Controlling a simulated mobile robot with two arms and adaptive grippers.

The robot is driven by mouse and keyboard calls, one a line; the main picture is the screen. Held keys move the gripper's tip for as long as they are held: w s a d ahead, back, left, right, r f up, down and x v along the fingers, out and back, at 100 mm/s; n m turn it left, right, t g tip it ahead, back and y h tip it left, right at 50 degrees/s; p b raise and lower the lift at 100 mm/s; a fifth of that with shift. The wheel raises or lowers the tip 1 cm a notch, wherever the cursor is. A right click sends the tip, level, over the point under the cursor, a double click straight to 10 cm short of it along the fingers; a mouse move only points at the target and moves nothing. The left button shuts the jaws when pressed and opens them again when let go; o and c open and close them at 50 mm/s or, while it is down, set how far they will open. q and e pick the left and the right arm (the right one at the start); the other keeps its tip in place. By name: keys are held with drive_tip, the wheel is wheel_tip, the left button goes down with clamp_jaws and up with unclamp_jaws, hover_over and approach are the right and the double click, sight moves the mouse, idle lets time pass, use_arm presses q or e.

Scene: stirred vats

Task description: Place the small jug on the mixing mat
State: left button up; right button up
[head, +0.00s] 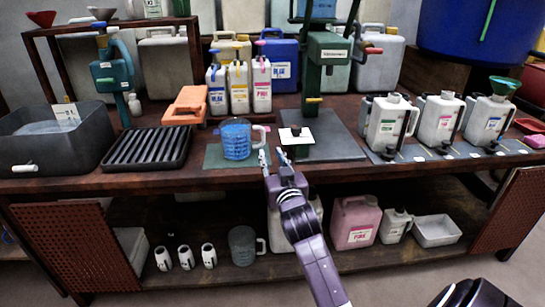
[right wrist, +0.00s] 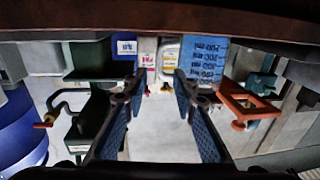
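A clear jug with blue contents or tint (head: 236,140) stands upright on a green mat (head: 212,158) on the bench top, its handle to the right. In the right wrist view the jug (right wrist: 206,55) shows upside down with volume marks. A dark grey mat (head: 343,147) lies right of it, under a green stand; I cannot tell which mat is the mixing mat. Another clear jug (head: 242,246) stands on the lower shelf. My right gripper (head: 273,160) is open and empty at the bench's front edge, just right of the blue jug's handle. My left gripper is not in view.
A small black block with a white plate (head: 296,136) sits close behind my right gripper. The green stand (head: 323,70) rises behind it. A black ribbed tray (head: 146,149) lies left, several white canisters with taps (head: 436,121) right. Some grey mat surface is bare.

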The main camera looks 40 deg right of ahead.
drive_tip(key=s+a+f+n+g+y, duration=0.25)
drive_tip(key=s+a+f, duration=0.25)
drive_tip(key=f, duration=0.4)
drive_tip(key=s+a+f+n+g+y, duration=0.1)
drive_tip(key=s+a+f+g+y, duration=0.15)
drive_tip(key=s+a+f, duration=0.45)
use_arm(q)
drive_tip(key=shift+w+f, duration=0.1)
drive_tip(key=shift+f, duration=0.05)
use_arm(e)
drive_tip(key=s+a+f+n+g+y, duration=0.1)
drive_tip(key=s+a+f+g, duration=0.3)
drive_tip(key=s, duration=0.6)
drive_tip(key=s+a+f+n+g+y, duration=0.1)
drive_tip(key=s+a+f+n+g, duration=0.1)
drive_tip(key=s+a+f+g, duration=0.2)
drive_tip(key=s+a+f, duration=0.3)
drive_tip(key=s+f, duration=0.1)
drive_tip(key=s, duration=0.3)
drive_tip(key=shift+s+y, duration=0.25)
drive_tip(key=shift+y, duration=0.05)
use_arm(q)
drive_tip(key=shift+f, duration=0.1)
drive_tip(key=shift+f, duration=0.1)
use_arm(e)
drive_tip(key=shift+w+f, duration=0.1)
